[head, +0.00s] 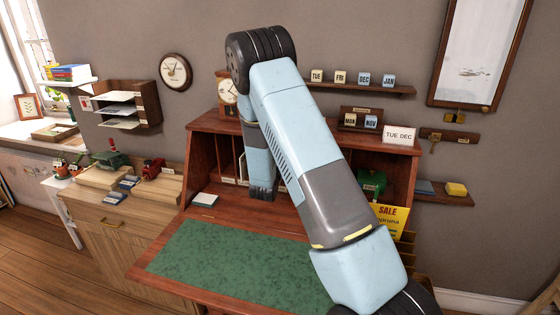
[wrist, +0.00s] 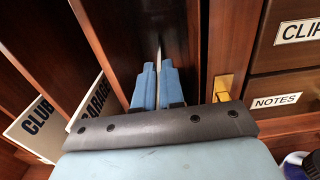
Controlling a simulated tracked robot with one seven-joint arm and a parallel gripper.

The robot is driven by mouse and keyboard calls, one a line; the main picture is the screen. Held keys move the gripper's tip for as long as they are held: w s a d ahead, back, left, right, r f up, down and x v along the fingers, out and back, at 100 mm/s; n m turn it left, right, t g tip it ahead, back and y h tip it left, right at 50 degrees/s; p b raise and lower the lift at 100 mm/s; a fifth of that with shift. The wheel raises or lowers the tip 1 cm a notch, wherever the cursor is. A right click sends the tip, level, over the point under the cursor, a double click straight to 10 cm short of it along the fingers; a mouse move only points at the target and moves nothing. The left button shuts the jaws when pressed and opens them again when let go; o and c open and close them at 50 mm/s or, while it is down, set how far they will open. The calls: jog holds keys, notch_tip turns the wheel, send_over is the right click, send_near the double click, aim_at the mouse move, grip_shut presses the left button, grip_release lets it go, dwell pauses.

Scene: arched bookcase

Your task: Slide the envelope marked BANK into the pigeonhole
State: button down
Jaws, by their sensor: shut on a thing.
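In the wrist view, my gripper (wrist: 157,68) has its two blue fingers close together, reaching into a tall, narrow wooden slot. A thin pale edge, seen edge-on, shows between the fingertips; I take it for the envelope (wrist: 159,56), and its marking cannot be read. The fingers are shut on it. The pigeonhole (wrist: 187,50) has dark wooden walls on both sides, and its depth is in shadow. In the head view my forearm comes down to the row of pigeonholes (head: 226,157) in the desk, and the fingers are hidden there.
Envelopes marked CLUB (wrist: 37,120) and GARAGE (wrist: 96,97) stand in slots to the left. Drawers labelled CLIP (wrist: 300,32) and NOTES (wrist: 276,101) are close on the right, beside a brass piece (wrist: 223,87). The green desk mat (head: 225,262) is clear.

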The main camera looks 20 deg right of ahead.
jog(key=c, duration=1.2)
grip_release()
jog(key=shift+o, duration=0.2)
jog(key=shift+s+a, duration=0.1)
jog(key=v, duration=1.3)
jog(key=shift+s, duration=0.2)
jog(key=shift+a, duration=0.1)
jog(key=s+d+r+m+g+h, duration=0.3)
jog(key=s+d+r+m+g, duration=1)
jog(key=s+r+m, duration=0.35)
jog(key=s+a+r+m+g+y, duration=0.1)
jog(key=s+m+y, duration=0.25)
jog(key=s, duration=0.25)
jog(key=s+a+r+m+y, duration=0.2)
jog(key=s+m, duration=0.2)
jog(key=s, duration=0.2)
jog(key=s+a+r+m+t+y, duration=0.4)
jog(key=s+a+r+m+y, duration=0.1)
jog(key=a, duration=0.4)
jog(key=shift+s+r+t+y, duration=0.3)
jog(key=shift+s+r+y, duration=0.5)
jog(key=shift+y, duration=0.35)
